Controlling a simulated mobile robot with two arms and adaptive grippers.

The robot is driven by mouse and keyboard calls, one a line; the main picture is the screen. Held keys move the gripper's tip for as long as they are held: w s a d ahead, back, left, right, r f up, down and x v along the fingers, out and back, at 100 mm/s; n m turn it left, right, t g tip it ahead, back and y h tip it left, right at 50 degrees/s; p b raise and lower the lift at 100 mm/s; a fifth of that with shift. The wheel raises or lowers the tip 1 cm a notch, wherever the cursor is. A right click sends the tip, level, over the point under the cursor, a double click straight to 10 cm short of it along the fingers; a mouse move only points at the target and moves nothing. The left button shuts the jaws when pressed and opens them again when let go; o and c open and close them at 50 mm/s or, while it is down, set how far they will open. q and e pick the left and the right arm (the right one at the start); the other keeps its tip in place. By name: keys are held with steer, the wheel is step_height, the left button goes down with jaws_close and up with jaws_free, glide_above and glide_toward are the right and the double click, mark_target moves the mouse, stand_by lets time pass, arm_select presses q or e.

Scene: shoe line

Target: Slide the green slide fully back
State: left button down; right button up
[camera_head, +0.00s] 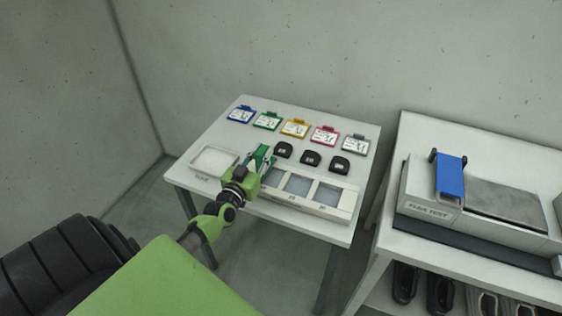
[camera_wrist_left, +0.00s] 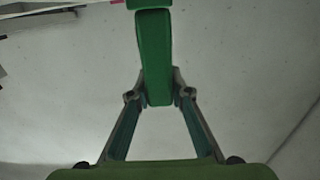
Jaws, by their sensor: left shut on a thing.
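The green slide (camera_head: 259,153) stands at the middle of the table, behind the front row of windows. My left gripper (camera_head: 262,162) reaches over the table's front and is shut on it. In the left wrist view the green slide (camera_wrist_left: 154,55) is a long green bar, its near end clamped between the two fingertips of my left gripper (camera_wrist_left: 158,95). The gripper and arm hide the slide's lower part and some of the front tray in the head view. My right gripper is not in view.
Colored tags, including a green one (camera_head: 267,120), line the back of the table (camera_head: 215,135). Several black pieces (camera_head: 311,158) sit right of my gripper. A white tray (camera_head: 214,160) is at left. A second table with a blue-handled device (camera_head: 450,177) stands at right.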

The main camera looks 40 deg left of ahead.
arm_select(q)
steer(key=a, duration=0.2)
steer(key=s+a+b, duration=0.1)
steer(key=a, duration=0.1)
steer(key=shift+a+f, duration=0.15)
steer(key=shift+a, duration=0.15)
steer(key=shift+s+a+b, duration=0.15)
steer(key=shift+a+b, duration=0.2)
steer(key=shift+a, duration=0.2)
steer(key=shift+r, duration=0.2)
steer(key=c, duration=1.9)
jaws_free()
steer(key=shift+o, duration=0.3)
steer(key=shift+a, duration=0.15)
steer(key=shift+f, duration=0.1)
